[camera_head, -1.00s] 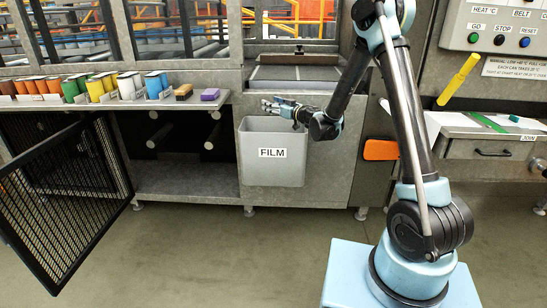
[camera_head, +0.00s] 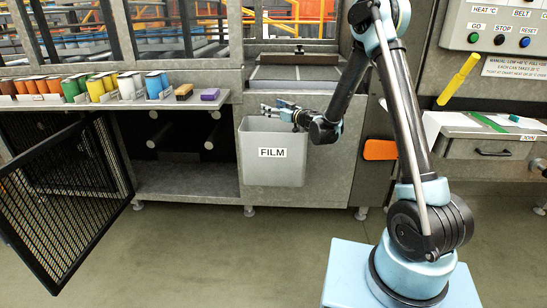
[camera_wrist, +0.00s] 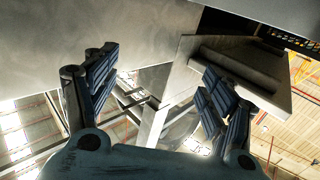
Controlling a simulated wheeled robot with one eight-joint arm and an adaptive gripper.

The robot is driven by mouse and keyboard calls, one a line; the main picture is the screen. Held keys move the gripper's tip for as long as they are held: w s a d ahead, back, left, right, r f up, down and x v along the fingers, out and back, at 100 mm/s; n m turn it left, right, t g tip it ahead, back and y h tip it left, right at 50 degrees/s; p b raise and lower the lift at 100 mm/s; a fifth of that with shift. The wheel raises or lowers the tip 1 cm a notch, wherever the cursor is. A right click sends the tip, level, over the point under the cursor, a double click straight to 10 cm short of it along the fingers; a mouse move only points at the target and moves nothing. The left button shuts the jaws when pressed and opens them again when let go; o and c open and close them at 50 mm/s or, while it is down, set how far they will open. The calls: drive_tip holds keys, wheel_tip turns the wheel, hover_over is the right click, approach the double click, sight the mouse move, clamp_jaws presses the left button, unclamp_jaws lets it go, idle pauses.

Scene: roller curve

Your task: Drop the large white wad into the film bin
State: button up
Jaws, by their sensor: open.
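The film bin (camera_head: 272,172) is a grey open-topped bin with a FILM label, hanging at the front of the machine. My gripper (camera_head: 267,109) is at the bin's mouth, lying roughly level and pointing left. In the wrist view my gripper (camera_wrist: 160,78) has its two dark ribbed fingers spread wide apart, with nothing between them. No large white wad shows in either view. The inside of the bin is hidden by its front wall, so I cannot tell what lies in it.
A black mesh door (camera_head: 68,195) stands open at the lower left. An orange handle (camera_head: 380,149) sticks out right of the bin. The floor in front is clear.

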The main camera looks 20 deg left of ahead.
wheel_tip(320, 180, up, 10)
idle(0.7)
drive_tip(key=shift+w, duration=0.1)
